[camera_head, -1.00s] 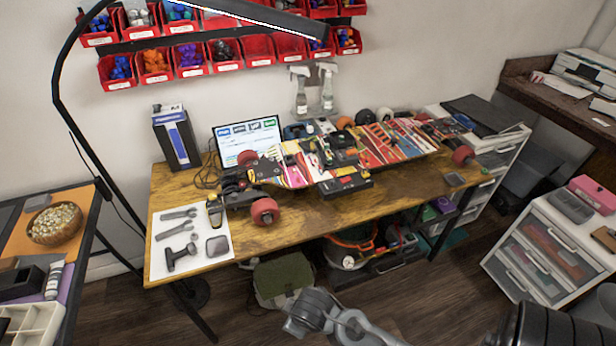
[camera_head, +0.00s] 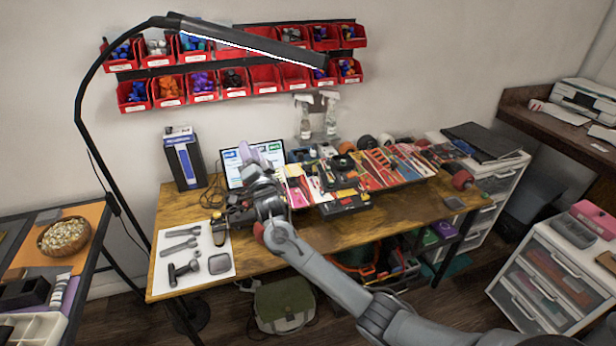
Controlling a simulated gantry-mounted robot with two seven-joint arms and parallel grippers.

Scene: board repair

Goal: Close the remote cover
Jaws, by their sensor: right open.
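A small dark handheld device with yellow parts (camera_head: 217,224) lies at the left of the wooden workbench, by the white mat's upper right corner. It may be the remote; its cover is too small to make out. My left gripper is out of view.
The skateboard (camera_head: 400,166) lies along the workbench (camera_head: 340,228), partly hidden by my right arm. Tools lie on the white mat (camera_head: 216,250). The lamp arm (camera_head: 77,125) rises at the left.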

